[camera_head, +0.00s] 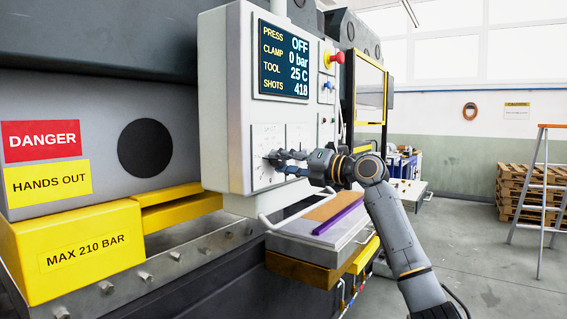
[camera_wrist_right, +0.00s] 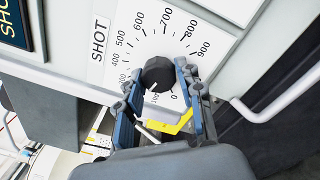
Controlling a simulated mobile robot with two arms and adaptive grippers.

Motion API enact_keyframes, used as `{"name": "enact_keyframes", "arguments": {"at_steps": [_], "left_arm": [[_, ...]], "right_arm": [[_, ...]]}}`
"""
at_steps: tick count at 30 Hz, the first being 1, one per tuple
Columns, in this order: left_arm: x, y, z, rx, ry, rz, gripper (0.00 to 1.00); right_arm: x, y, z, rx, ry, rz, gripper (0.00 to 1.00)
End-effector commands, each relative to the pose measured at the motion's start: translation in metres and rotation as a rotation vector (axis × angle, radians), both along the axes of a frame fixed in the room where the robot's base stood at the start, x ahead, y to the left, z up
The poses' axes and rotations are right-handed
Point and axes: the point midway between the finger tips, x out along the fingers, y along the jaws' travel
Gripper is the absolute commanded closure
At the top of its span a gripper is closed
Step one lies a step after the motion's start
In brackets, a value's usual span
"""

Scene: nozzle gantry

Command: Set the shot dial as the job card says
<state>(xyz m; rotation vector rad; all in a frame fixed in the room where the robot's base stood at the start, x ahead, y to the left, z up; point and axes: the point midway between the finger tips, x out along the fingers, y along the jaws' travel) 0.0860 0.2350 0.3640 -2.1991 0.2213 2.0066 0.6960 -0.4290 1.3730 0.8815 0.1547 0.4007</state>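The shot dial (camera_wrist_right: 158,74) is a round black knob on a white scale plate marked SHOT, with numbers up to 900. A small pale mark on its lower edge seems to face the low end, but the exact reading is unclear. My right gripper (camera_wrist_right: 159,70) has one finger on either side of the dial. Its fingertips are very close to the knob, and I cannot tell whether they touch it. In the head view my right gripper (camera_head: 283,160) is at the lower part of the white control panel (camera_head: 226,110) and hides the dial. No readable job card shows. My left gripper is out of view.
The panel screen (camera_head: 284,62) reads PRESS OFF, CLAMP 0 bar, TOOL 25 C, SHOTS 418. A red emergency button (camera_head: 336,57) is at its right. A pale handle (camera_wrist_right: 275,95) is right of the dial plate. A ladder (camera_head: 545,190) and pallets (camera_head: 515,185) stand far right.

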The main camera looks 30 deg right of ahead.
Motion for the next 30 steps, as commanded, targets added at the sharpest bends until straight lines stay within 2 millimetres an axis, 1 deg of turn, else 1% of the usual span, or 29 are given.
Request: {"name": "enact_keyframes", "arguments": {"at_steps": [1,2,3,11,14,17,27,30], "left_arm": [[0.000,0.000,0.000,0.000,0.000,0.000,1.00],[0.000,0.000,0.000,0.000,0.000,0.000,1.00],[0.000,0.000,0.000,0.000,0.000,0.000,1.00],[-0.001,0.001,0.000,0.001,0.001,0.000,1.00],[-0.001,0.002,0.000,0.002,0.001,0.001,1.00],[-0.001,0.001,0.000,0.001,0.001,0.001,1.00],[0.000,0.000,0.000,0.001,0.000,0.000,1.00],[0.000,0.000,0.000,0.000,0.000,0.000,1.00]], "right_arm": [[0.001,0.001,-0.003,-0.001,0.005,0.001,0.51],[0.001,0.001,-0.002,-0.001,0.004,0.000,0.45],[0.001,0.000,-0.002,0.000,0.003,0.000,0.42],[0.000,0.000,0.000,0.001,0.000,-0.001,0.42],[-0.004,-0.003,0.000,0.001,-0.001,-0.003,0.42],[-0.016,-0.009,-0.002,0.001,0.000,-0.004,0.42],[-0.081,-0.037,-0.005,-0.003,0.004,-0.004,0.42],[-0.095,-0.043,-0.006,0.000,0.003,-0.003,0.42]]}}
